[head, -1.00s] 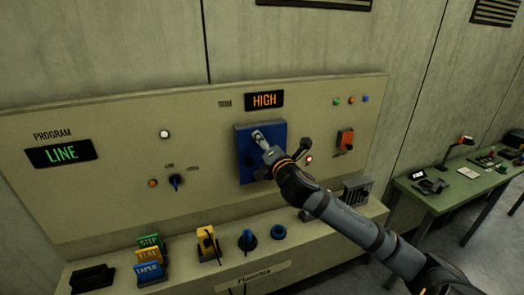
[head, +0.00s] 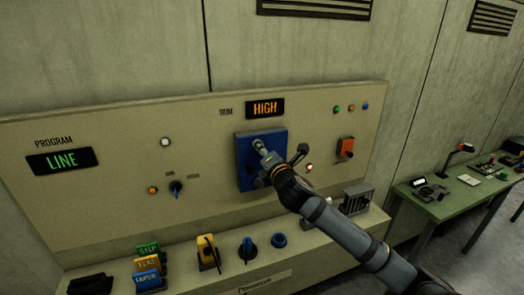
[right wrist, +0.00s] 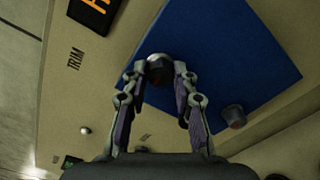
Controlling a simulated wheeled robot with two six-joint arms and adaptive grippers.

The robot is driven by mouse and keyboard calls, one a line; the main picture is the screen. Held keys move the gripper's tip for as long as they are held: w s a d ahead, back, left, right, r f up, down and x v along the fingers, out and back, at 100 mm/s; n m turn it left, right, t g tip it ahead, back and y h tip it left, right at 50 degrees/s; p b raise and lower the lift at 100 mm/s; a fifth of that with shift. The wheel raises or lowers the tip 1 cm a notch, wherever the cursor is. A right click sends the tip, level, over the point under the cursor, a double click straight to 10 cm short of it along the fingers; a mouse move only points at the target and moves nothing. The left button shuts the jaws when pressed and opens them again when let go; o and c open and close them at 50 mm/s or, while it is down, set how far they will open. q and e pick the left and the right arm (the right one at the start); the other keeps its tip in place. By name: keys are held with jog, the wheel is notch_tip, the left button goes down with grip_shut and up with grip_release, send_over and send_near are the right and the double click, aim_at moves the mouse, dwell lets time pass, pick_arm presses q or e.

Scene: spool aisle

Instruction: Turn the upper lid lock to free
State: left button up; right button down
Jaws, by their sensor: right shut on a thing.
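A blue square lid (head: 243,180) is on the sloping beige console panel, under the orange HIGH display. It also shows in the right wrist view (right wrist: 225,45). My right gripper (head: 259,147) is at the lid's upper part. In the right wrist view its two fingers (right wrist: 160,74) are closed around the sides of a dark round knob, the upper lid lock (right wrist: 160,66). A second dark knob with a reddish mark, the lower lock (right wrist: 233,116), stands free near the lid's other edge. My left gripper is not in view.
The HIGH display (head: 265,107) sits above the lid. An orange-red switch (head: 345,148) and a dark lever (head: 299,153) are to the right. A small blue knob (head: 176,188) is to the left. Coloured blocks (head: 148,263) stand on the lower ledge.

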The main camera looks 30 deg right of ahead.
jog(key=shift+m+b, duration=0.8)
jog(key=shift+m, duration=8.2)
jog(key=c, duration=1.1)
grip_release()
jog(key=shift+o, duration=0.2)
